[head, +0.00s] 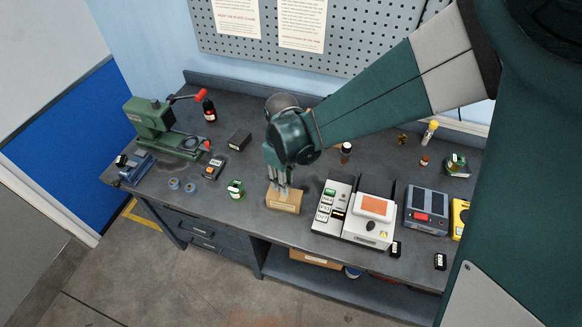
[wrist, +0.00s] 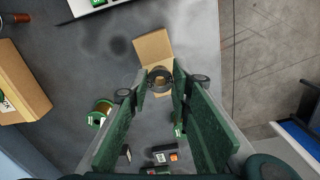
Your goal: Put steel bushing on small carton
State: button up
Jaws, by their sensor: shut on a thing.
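The steel bushing (wrist: 160,74) is a dark grey ring between my gripper's fingertips in the wrist view. My gripper (wrist: 159,82) is shut on it. The small carton (wrist: 153,46) is a tan box, seen just beyond and partly behind the bushing. In the head view the small carton (head: 285,204) stands near the bench's front edge, with my gripper (head: 283,188) pointing down right over it. The bushing is too small to make out there. I cannot tell whether it touches the carton's top.
A white-and-grey instrument (head: 344,213) stands close right of the carton. A green press (head: 155,124) stands at the far left.

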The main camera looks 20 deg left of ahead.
jog(key=shift+f, duration=1.35)
jog(key=shift+f, duration=0.25)
jog(key=o, duration=0.9)
jog(key=shift+r, duration=0.1)
jog(key=shift+r, duration=0.1)
jog(key=shift+r, duration=6.05)
